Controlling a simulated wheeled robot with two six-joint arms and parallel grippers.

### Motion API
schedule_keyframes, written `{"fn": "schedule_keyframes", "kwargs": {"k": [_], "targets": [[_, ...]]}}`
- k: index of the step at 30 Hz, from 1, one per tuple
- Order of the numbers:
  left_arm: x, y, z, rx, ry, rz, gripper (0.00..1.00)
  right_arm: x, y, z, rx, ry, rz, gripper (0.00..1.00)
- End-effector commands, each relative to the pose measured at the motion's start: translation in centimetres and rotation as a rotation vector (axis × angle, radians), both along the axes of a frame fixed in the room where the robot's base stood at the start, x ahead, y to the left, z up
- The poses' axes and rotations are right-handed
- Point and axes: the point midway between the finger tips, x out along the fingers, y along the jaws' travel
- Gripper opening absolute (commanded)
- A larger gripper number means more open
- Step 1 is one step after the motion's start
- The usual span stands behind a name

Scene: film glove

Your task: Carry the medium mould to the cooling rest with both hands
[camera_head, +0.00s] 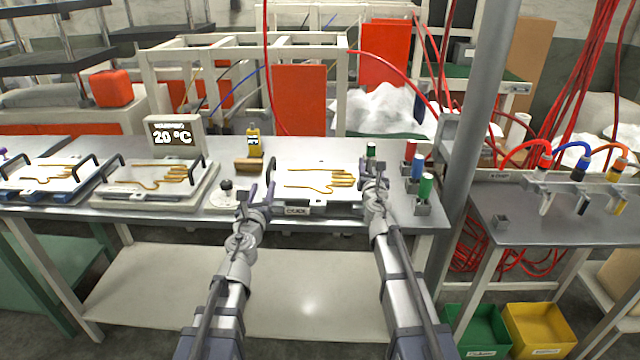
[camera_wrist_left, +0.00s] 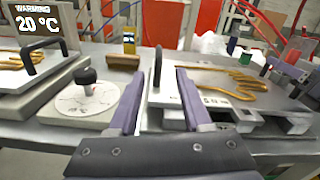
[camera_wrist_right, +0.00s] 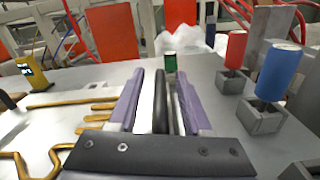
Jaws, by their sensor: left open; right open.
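A white mould plate (camera_head: 296,170) with a golden hand shape lies between my two grippers, on a grey rest with a front label (camera_head: 298,211) that seems to read "COOL". I take it as the medium mould; no size mark is legible. My left gripper (camera_head: 256,193) is open at its left end; in the left wrist view the black left handle (camera_wrist_left: 157,68) stands in the gap between the fingers. My right gripper (camera_head: 374,168) is open at its right end; in the right wrist view the black right handle (camera_wrist_right: 161,100) stands between the fingers, apparently unheld.
Another mould (camera_head: 150,178) sits on the warming plate below the 20 °C display (camera_head: 172,137), and one more (camera_head: 40,174) is further left. A round dial with a black knob (camera_wrist_left: 86,76) is left of my left gripper. Coloured cylinders (camera_head: 425,188) stand right of my right gripper.

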Motion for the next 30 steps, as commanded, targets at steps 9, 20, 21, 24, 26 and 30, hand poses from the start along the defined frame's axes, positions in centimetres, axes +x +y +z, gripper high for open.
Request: {"fn": "schedule_keyframes", "kwargs": {"k": [9,20,21,24,26,30], "targets": [[0.0,0.0,0.0,0.0,0.0,0.0,0.49,-1.1,0.1,0.0,0.0,0.0,0.0,0.49],[0.0,0.0,0.0,0.0,0.0,0.0,0.49,-7.3,0.4,0.0,0.0,0.0,0.001,0.49],[0.0,0.0,0.0,0.0,0.0,0.0,0.49,-8.2,0.4,0.0,0.0,0.0,0.001,0.49],[0.0,0.0,0.0,0.0,0.0,0.0,0.49,-10.1,0.5,0.0,0.0,0.0,0.001,0.49],[0.0,0.0,0.0,0.0,0.0,0.0,0.49,-11.0,0.6,0.0,0.0,0.0,0.0,0.49],[0.0,0.0,0.0,0.0,0.0,0.0,0.49,-12.1,0.7,0.0,0.0,0.0,0.0,0.49]]}}
